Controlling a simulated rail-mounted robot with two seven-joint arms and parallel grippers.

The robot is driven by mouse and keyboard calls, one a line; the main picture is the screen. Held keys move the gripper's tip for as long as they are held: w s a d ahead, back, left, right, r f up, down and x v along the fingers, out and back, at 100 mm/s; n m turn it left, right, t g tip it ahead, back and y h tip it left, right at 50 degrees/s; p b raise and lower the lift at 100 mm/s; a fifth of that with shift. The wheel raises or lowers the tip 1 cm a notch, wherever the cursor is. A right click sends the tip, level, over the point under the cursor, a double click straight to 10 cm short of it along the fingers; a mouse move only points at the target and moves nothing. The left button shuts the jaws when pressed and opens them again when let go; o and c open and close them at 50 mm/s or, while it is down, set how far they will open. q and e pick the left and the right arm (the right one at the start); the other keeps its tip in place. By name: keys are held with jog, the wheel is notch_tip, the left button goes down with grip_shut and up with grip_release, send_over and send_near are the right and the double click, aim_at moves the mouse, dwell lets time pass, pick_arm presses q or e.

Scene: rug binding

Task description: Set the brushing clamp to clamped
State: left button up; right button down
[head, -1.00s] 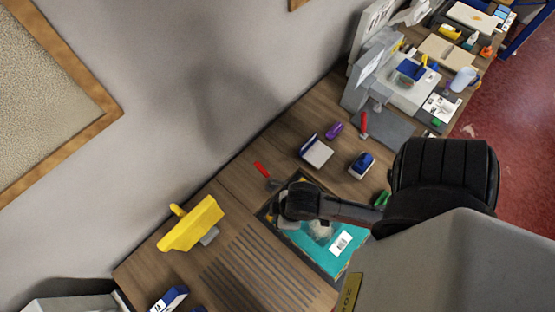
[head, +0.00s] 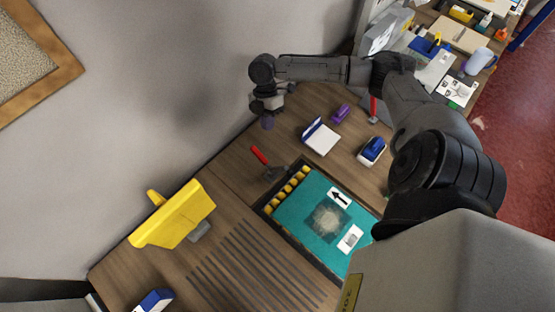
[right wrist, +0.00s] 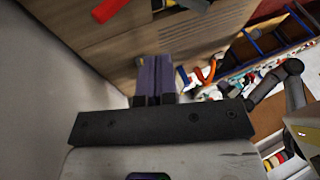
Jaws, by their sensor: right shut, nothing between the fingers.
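A clamp with a red handle (head: 260,156) and a grey base stands at the far corner of the tray with the teal mat (head: 310,210). Its handle slants up and to the left in the head view. Part of a red handle (right wrist: 108,10) shows at the top edge of the right wrist view. My right gripper (head: 268,122) is shut and empty, above the back edge of the bench near the wall, just beyond the red handle and apart from it. Its purple fingers (right wrist: 152,70) are together in the right wrist view. My left gripper is not in view.
A second red handle (head: 373,108) stands farther right, partly behind my right arm. A white-and-blue block (head: 321,138), a purple item (head: 340,113) and a blue-and-white item (head: 372,151) lie on the bench. A yellow piece (head: 175,215) stands at left. The wall is close behind.

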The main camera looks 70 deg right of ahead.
dwell(0.3)
jog(key=p, duration=0.2)
send_near(278, 168)
notch_tip(278, 168, down, 3)
jog(key=w+a, duration=0.2)
jog(key=shift+s+a+f+p, duration=0.25)
jog(key=shift+s+f, duration=0.4)
jog(key=shift+s, duration=0.2)
jog(key=shift+s+a+f+p, duration=0.25)
jog(key=shift+s+f, duration=0.35)
jog(key=shift+s, duration=0.3)
